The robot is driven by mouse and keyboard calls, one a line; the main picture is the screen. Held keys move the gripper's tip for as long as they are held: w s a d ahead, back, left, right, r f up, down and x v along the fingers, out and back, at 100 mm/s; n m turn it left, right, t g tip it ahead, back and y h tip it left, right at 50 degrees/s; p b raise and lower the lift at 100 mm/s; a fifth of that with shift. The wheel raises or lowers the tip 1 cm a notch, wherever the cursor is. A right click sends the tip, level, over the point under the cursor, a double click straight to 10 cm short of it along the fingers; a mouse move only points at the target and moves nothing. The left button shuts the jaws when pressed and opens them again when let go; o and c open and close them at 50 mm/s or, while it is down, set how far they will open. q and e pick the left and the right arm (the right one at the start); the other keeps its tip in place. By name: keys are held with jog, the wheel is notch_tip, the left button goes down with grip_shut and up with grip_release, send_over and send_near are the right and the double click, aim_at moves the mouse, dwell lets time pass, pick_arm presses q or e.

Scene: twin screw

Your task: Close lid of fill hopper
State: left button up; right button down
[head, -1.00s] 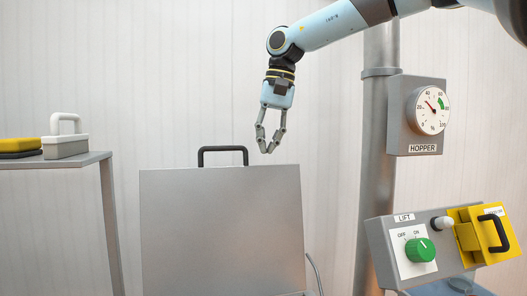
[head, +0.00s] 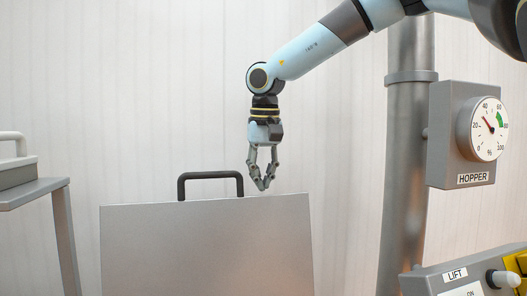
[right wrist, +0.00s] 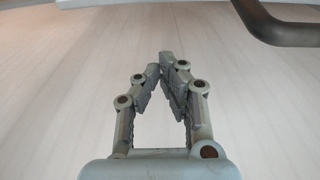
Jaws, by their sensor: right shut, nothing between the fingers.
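The hopper lid (head: 205,250) is a flat grey metal panel standing up in the head view, its lower part cut off by the frame. A black bar handle (head: 210,175) rises from its top edge; part of it also shows at the upper right of the right wrist view (right wrist: 285,34). My right gripper (head: 262,187) points down, shut and empty, just right of the handle and about level with the lid's top edge. Its fingertips meet in the right wrist view (right wrist: 165,65), apart from the handle. I cannot tell its depth relative to the lid. My left gripper is not in view.
A pole (head: 405,190) carries the HOPPER gauge (head: 487,128) at right. The LIFT control box (head: 445,278) is at the lower right, partly cut off. A grey shelf (head: 45,192) with a handled block (head: 14,170) stands at left. The wall behind is clear.

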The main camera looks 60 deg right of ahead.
jog(key=s+a+p, duration=0.2)
jog(key=s, duration=0.1)
jog(key=shift+a+f+p, duration=0.25)
jog(key=shift+f+p, duration=0.1)
jog(key=shift+w, duration=0.1)
